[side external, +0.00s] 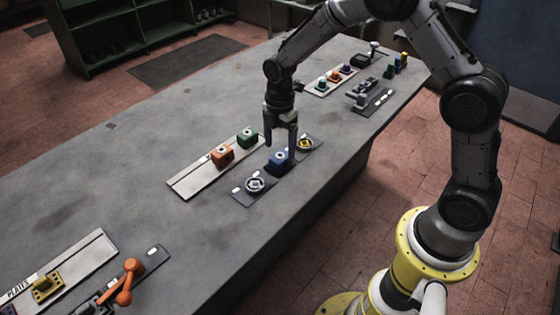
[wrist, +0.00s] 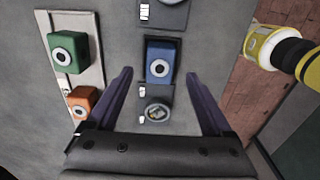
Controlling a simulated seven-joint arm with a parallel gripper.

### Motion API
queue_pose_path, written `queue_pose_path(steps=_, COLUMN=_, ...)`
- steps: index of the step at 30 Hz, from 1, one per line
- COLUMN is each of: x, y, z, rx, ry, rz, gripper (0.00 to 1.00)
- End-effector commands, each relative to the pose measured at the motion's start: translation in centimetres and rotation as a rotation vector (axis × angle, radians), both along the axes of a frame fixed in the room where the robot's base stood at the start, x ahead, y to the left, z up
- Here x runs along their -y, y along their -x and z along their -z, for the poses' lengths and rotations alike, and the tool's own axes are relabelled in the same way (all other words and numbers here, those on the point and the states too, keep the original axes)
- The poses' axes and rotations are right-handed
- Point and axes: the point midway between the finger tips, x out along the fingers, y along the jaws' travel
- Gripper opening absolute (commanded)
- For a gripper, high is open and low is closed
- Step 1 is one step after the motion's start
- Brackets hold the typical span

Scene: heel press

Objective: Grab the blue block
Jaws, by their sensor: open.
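The blue block (side external: 278,162) has a white ring with a dark centre on its face. It sits on a dark plate (side external: 242,198) between two round fittings. In the wrist view the blue block (wrist: 159,62) lies ahead of and between the fingers, nearer their tips. My gripper (side external: 281,140) points down just above the block in the side view. The fingers are apart and nothing is held; in the wrist view my gripper (wrist: 162,78) also shows open. I cannot tell the exact height of the fingertips over the block.
An orange block (side external: 222,155) and a green block (side external: 247,138) stand on a white strip to the left. A silver round fitting (side external: 255,185) and a yellow one (side external: 305,143) flank the blue block. An orange-handled lever (side external: 128,280) is at the near left. The table's middle left is clear.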

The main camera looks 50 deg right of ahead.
Motion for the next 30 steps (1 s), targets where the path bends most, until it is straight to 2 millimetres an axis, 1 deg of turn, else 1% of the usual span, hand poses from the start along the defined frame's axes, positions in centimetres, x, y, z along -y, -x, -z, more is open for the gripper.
queue_pose_path(steps=1, x=0.1, y=0.1, z=0.9, rx=-0.005, ry=0.0, rz=0.001, gripper=0.85)
queue_pose_path(steps=3, x=0.2, y=0.1, z=2.0, rx=-0.006, ry=0.0, rz=0.0, gripper=0.85)
queue_pose_path(steps=6, x=0.1, y=0.0, z=3.0, rx=-0.003, ry=0.0, rz=0.0, gripper=0.85)
queue_pose_path(steps=9, x=0.1, y=0.0, z=3.5, rx=-0.001, ry=0.0, rz=0.0, gripper=0.85)
queue_pose_path(steps=15, x=0.1, y=0.0, z=3.5, rx=-0.001, ry=0.0, rz=0.0, gripper=0.85)
queue_pose_path(steps=16, x=0.1, y=0.0, z=3.5, rx=-0.001, ry=0.0, rz=0.0, gripper=0.83)
queue_pose_path(steps=20, x=0.1, y=0.0, z=3.5, rx=0.0, ry=0.0, rz=0.0, gripper=0.6)
queue_pose_path(steps=21, x=0.1, y=0.0, z=3.5, rx=0.0, ry=0.0, rz=0.0, gripper=0.53)
queue_pose_path(steps=23, x=0.1, y=0.0, z=3.5, rx=0.0, ry=0.0, rz=0.0, gripper=0.42)
queue_pose_path(steps=24, x=0.1, y=0.0, z=3.5, rx=0.0, ry=0.0, rz=0.0, gripper=0.35)
queue_pose_path(steps=26, x=0.1, y=0.0, z=3.5, rx=0.0, ry=0.0, rz=0.0, gripper=0.24)
queue_pose_path(steps=27, x=0.1, y=0.0, z=3.5, rx=0.0, ry=0.0, rz=0.0, gripper=0.17)
queue_pose_path(steps=30, x=0.1, y=0.0, z=3.5, rx=0.0, ry=0.0, rz=0.0, gripper=0.0)
